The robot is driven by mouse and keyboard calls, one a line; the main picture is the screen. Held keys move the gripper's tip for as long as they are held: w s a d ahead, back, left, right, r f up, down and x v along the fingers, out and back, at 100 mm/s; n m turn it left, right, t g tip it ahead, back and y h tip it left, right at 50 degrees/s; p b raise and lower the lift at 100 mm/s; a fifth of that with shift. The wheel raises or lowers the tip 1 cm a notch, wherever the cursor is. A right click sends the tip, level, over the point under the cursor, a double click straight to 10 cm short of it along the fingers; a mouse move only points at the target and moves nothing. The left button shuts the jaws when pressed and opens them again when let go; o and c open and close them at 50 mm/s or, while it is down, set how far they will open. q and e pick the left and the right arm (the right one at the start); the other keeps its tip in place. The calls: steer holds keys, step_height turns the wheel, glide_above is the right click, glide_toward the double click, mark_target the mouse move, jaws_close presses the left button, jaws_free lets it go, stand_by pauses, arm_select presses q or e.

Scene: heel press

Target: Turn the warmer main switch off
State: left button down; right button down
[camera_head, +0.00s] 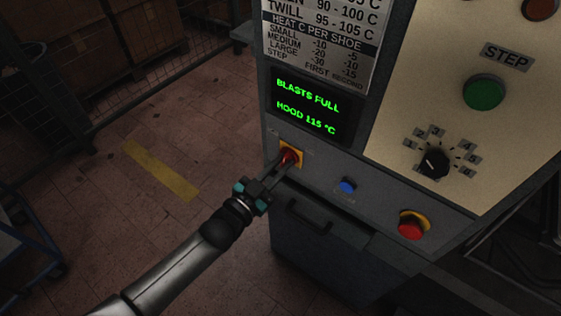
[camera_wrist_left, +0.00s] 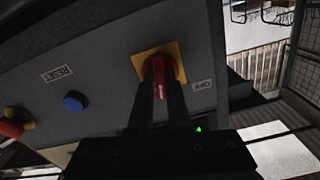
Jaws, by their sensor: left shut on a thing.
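The main switch (camera_head: 291,153) is a red rotary knob on a yellow square plate, low on the grey front of the machine. It also shows in the left wrist view (camera_wrist_left: 159,69), with a pale mark along its handle. My left gripper (camera_head: 281,164) reaches in from the lower left, and its two dark fingers (camera_wrist_left: 160,92) are shut on the red knob from either side. The display (camera_head: 308,106) is lit green and reads "BLASTS FULL" and "HOOD 115 °C". My right gripper is out of view.
Right of the switch sit a blue button (camera_head: 347,185) and a red mushroom button (camera_head: 411,226) on a yellow base. Above are a green STEP button (camera_head: 484,93) and a black dial (camera_head: 433,163). A handle (camera_head: 308,216) juts out below the switch. Open floor lies to the left.

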arm_select(q)
steer(key=shift+n, duration=1.2)
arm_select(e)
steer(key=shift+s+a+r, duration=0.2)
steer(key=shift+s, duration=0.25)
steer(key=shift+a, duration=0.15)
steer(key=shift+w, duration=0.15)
arm_select(q)
steer(key=c, duration=0.9)
jaws_free()
steer(key=shift+o, duration=0.2)
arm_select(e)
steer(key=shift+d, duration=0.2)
